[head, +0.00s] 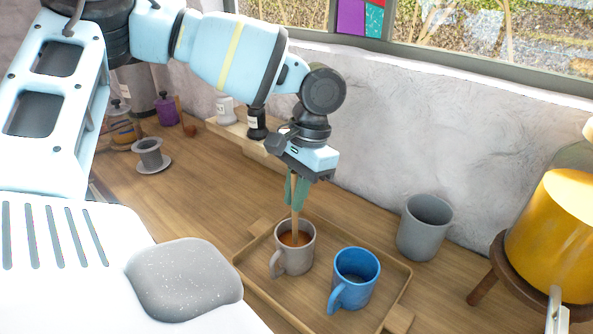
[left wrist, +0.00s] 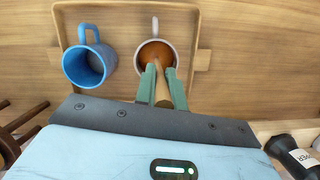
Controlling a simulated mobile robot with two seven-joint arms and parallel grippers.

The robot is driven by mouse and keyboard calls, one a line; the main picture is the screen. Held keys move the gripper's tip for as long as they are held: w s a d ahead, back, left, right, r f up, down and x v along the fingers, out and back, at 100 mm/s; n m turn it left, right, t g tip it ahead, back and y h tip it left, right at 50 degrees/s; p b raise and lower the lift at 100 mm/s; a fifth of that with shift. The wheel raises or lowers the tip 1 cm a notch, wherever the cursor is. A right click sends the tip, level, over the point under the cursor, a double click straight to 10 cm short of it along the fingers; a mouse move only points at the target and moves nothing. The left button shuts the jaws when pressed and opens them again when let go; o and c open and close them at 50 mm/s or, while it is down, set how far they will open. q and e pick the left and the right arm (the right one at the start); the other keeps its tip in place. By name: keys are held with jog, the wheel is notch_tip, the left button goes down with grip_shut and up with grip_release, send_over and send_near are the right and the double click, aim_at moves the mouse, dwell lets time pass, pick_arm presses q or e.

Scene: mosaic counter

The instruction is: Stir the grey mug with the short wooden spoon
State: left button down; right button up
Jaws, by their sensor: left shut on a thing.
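The grey mug (head: 293,259) stands upright on a wooden tray (head: 253,295) and holds a brown liquid. It also shows in the left wrist view (left wrist: 156,43). My left gripper (head: 297,190) is above the mug, shut on the short wooden spoon (head: 296,222). The spoon points down, with its lower end inside the mug. In the left wrist view the spoon (left wrist: 163,93) sits between the green fingers. The spoon's tip is hidden in the liquid. A blue mug (head: 354,280) stands on the tray to the right of the grey mug. My right gripper is not visible.
A grey cup (head: 425,228) stands behind the tray at the right. A yellow pot (head: 556,235) on a wooden stand is farther right. Bottles (head: 257,123) stand on a ledge at the wall. A small cup on a saucer (head: 152,158) is at the left. The counter between is clear.

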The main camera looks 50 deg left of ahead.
pick_arm(q)
jog(key=shift+d, duration=0.1)
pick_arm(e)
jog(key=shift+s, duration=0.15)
pick_arm(q)
jog(key=shift+s+r+p+v, duration=0.1)
jog(key=shift+s+p+v, duration=0.25)
jog(key=shift+v, duration=0.95)
jog(key=shift+s+r+p+v, duration=0.1)
jog(key=shift+s+p+v, duration=0.3)
jog(key=shift+v, duration=0.9)
jog(key=shift+s+r+p+v, duration=0.15)
jog(key=shift+p+v, duration=0.35)
jog(key=shift+v, duration=0.8)
jog(key=shift+s+r, duration=0.1)
jog(key=shift+r, duration=0.75)
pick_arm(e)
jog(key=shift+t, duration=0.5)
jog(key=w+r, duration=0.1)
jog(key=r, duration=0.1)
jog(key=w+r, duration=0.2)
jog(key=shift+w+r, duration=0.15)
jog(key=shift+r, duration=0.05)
